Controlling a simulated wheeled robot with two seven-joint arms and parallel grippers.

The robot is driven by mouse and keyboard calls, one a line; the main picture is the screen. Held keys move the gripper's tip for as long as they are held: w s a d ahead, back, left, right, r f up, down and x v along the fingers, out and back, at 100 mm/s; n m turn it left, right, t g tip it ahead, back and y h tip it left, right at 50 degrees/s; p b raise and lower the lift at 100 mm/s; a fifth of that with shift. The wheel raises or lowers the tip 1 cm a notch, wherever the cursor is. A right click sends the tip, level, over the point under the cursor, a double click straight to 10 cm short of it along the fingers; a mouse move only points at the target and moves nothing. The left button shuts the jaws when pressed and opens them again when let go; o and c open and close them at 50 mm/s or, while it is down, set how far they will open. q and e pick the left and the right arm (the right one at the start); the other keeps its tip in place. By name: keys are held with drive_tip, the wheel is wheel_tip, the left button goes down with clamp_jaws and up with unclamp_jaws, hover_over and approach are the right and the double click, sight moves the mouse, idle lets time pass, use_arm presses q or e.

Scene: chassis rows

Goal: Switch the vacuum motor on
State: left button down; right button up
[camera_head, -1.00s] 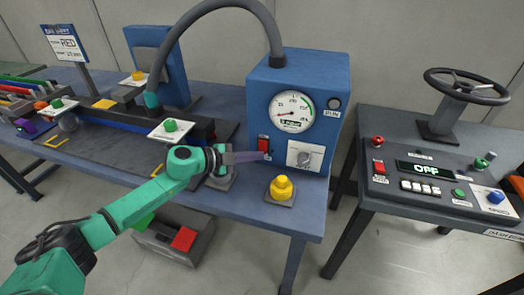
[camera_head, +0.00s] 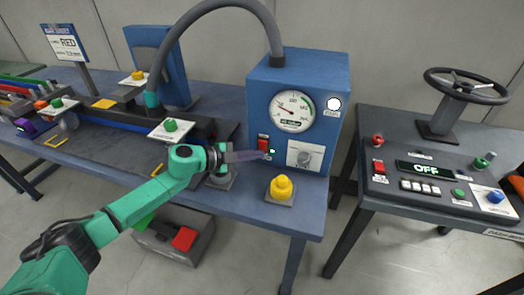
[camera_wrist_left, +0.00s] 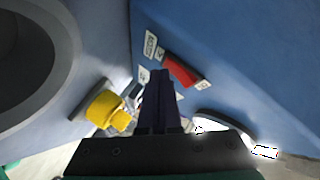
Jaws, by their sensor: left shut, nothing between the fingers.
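A yellow knob (camera_head: 281,187) stands on the table just in front of the box. A grey hose (camera_head: 205,8) arches from the box top to the left. A separate console (camera_head: 424,194) at the right has a display reading OFF and a steering wheel (camera_head: 466,86).

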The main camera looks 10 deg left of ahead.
use_arm(q)
drive_tip(key=shift+s+a+r+p, duration=0.1)
drive_tip(key=shift+s+p, duration=0.4)
drive_tip(key=shift+s, duration=0.25)
drive_tip(key=shift+s, duration=0.25)
drive_tip(key=shift+s+a+r+p, duration=0.1)
drive_tip(key=shift+s+r+p, duration=0.1)
drive_tip(key=shift+s+p, duration=0.65)
drive_tip(key=shift+s+a+r+p, duration=0.15)
drive_tip(key=shift+s+p, duration=0.15)
drive_tip(key=shift+s, duration=1.05)
drive_tip(key=shift+d, duration=0.1)
drive_tip(key=shift+f, duration=0.1)
